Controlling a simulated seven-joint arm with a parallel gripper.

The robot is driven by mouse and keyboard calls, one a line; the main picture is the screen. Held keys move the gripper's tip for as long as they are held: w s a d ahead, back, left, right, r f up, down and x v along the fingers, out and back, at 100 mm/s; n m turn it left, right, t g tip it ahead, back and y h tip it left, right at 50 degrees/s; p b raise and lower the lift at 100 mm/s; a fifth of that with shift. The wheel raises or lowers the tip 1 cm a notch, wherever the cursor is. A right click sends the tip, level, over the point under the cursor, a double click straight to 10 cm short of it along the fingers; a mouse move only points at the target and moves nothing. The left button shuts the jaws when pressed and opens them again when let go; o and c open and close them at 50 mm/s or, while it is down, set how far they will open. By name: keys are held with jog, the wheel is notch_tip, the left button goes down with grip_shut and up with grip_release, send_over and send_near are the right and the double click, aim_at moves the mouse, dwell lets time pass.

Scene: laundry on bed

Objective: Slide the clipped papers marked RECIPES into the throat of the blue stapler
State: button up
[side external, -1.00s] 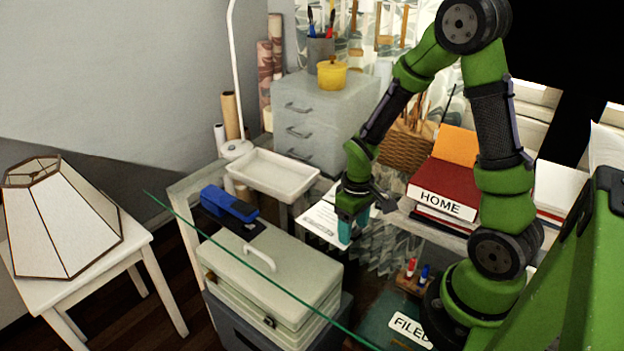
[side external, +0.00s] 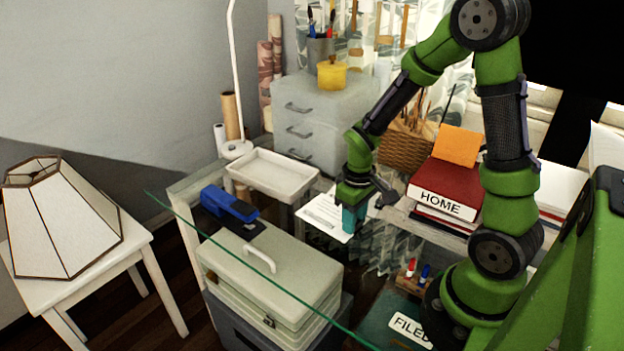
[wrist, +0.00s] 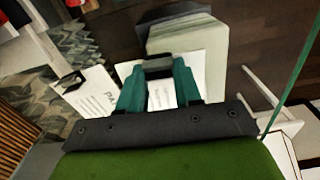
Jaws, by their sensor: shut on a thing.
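The blue stapler (side external: 230,204) sits at the left of the glass table in the side view, its dark base toward the front right. My gripper (side external: 352,218) is to its right, apart from it, with teal fingers pointing down. It is shut on white papers (side external: 322,214), which reach out to the left of the fingers. In the wrist view, my gripper (wrist: 158,72) has the white papers (wrist: 192,72) between and beyond its fingers, with a dark clip part at the fingertips. I cannot read RECIPES on them. The stapler cannot be made out in the wrist view.
Other clipped papers (wrist: 92,92), with lettering starting "PA", lie left in the wrist view. A white tray (side external: 272,186) stands behind the stapler and a beige case (side external: 262,285) in front. Books marked HOME (side external: 445,195) stand right of my gripper.

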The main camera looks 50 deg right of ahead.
jog(key=r, duration=0.4)
jog(key=a+r, duration=0.1)
jog(key=r, duration=0.2)
jog(key=shift+w+r, duration=0.1)
jog(key=shift+n, duration=0.8)
jog(key=a+f, duration=0.1)
jog(key=a, duration=0.3)
jog(key=a+f, duration=0.1)
jog(key=a, duration=0.3)
jog(key=w+a+f, duration=0.1)
jog(key=a+f, duration=0.1)
jog(key=a, duration=0.2)
jog(key=shift+w+a, duration=0.1)
jog(key=shift+a, duration=0.05)
jog(key=shift+w+m, duration=0.25)
jog(key=shift+m, duration=0.15)
jog(key=shift+w+f, duration=0.2)
jog(key=shift+f, duration=0.55)
jog(key=shift+w+f, duration=0.2)
jog(key=shift+f, duration=0.6)
jog(key=shift+w+f, duration=0.2)
jog(key=shift+f, duration=0.55)
jog(key=shift+w, duration=3)
jog(key=o, duration=1.1)
